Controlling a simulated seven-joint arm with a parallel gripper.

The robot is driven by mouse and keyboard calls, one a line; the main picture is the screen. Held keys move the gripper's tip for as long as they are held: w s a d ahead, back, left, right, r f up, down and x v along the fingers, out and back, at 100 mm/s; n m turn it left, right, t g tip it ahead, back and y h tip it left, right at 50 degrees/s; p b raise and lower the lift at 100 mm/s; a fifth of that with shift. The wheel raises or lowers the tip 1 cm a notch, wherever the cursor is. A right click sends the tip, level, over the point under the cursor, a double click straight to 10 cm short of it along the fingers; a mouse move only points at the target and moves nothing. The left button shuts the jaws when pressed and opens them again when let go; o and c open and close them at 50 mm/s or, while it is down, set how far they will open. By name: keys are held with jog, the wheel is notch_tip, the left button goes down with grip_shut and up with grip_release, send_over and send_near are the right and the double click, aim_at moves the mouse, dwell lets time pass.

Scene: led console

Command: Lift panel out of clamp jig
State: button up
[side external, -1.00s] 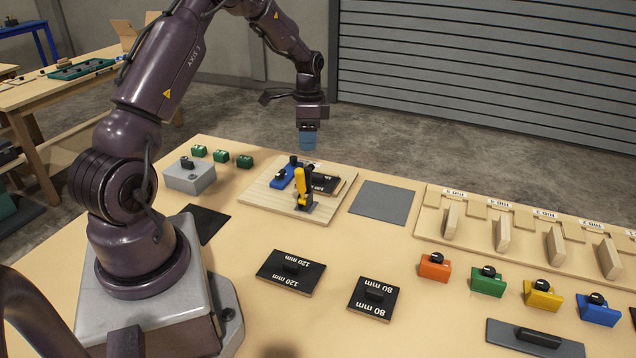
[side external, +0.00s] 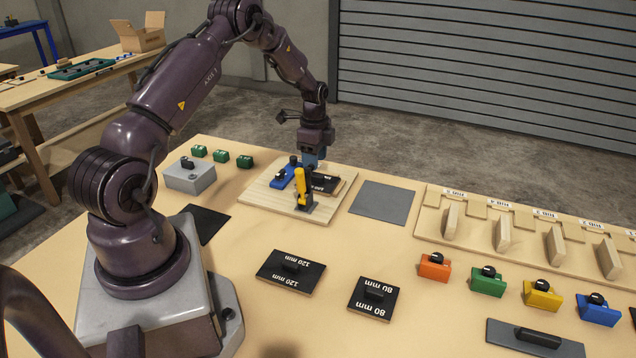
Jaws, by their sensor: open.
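The clamp jig is a light wooden board (side external: 283,208) on the table with a blue block (side external: 281,178) and an upright yellow clamp lever (side external: 301,187) on it. The small gap between fingers and panel is hard to judge.
A grey mat (side external: 382,203) lies clear right of the jig. Black 120 mm (side external: 291,272) and 80 mm (side external: 373,299) plates lie in front. A grey box (side external: 188,177) and green blocks (side external: 220,156) stand left. Coloured blocks (side external: 487,282) and a wooden rack (side external: 480,242) are at right.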

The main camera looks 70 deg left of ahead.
aim_at(318, 175)
jog(key=f, duration=0.5)
jog(key=shift+w+d, duration=0.2)
jog(key=shift+w, duration=0.15)
jog(key=shift+r, duration=0.1)
grip_shut()
notch_tip(318, 175, up, 14)
dwell(0.5)
